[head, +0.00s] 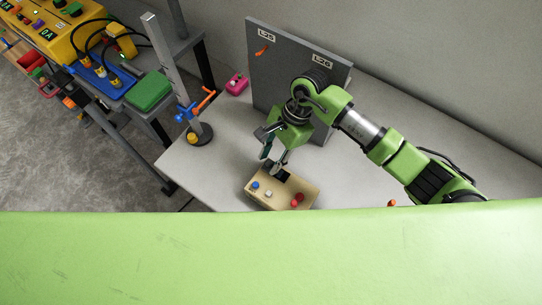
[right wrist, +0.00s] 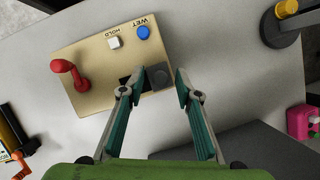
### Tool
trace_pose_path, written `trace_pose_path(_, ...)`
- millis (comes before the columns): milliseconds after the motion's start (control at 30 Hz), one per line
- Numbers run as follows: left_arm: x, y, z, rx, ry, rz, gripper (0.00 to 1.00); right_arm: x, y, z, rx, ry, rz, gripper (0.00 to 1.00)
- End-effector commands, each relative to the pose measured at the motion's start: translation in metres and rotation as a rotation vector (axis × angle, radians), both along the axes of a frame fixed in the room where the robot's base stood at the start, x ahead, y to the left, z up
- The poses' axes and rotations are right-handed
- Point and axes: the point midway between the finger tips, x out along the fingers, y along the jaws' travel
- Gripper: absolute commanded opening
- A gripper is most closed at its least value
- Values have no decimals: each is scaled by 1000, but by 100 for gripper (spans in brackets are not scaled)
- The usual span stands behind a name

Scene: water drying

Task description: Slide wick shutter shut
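A beige box (head: 262,201) stands on the light table under my right gripper (head: 271,161). In the right wrist view the box (right wrist: 92,58) carries a red lever (right wrist: 67,68), a white button (right wrist: 114,42) and a blue button (right wrist: 142,32), with labels reading WET and HOLD. My left gripper is out of view.
A grey upright panel (head: 290,70) stands behind the arm. A metal post (head: 168,75) on a round dark base stands to the left, near a pink item (head: 236,82). A side bench holds a green block (head: 149,91). The table is bare around the box.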

Motion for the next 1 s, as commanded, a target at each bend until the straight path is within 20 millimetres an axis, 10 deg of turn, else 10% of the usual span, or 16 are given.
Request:
trace_pose_path(67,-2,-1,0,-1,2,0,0,0,0,0,0,0,0,31)
trace_pose_path(200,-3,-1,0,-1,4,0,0,0,0,0,0,0,0,0)
trace_pose_path(1000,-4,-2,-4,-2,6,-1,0,-25,-34,1,0,1,0,0)
